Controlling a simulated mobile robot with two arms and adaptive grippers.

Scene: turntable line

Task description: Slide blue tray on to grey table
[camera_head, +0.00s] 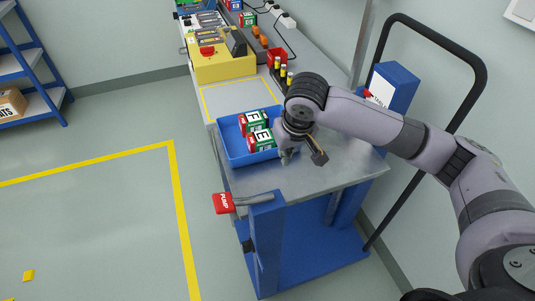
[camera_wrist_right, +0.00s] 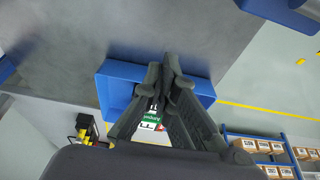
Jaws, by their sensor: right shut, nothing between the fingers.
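The blue tray (camera_head: 233,147) lies on a grey top in the head view and holds green, white and red boxes (camera_head: 257,130). Its far edge is close to the yellow-outlined area of the grey table (camera_head: 240,97). The near grey top (camera_head: 335,172) is on a blue-framed cart. My right gripper (camera_head: 286,158) is shut and empty at the tray's near right corner; I cannot tell whether it touches. In the right wrist view the shut fingers (camera_wrist_right: 171,62) overlap the tray (camera_wrist_right: 113,82) and hide part of the boxes. My left gripper is not in view.
A yellow control box (camera_head: 222,67) with a red button stands beyond the outlined area. Small bottles (camera_head: 283,75) and a red bin (camera_head: 276,58) stand to the right. A red-tagged handle (camera_head: 224,203) sticks out at the cart's near left. The cart top right of the gripper is clear.

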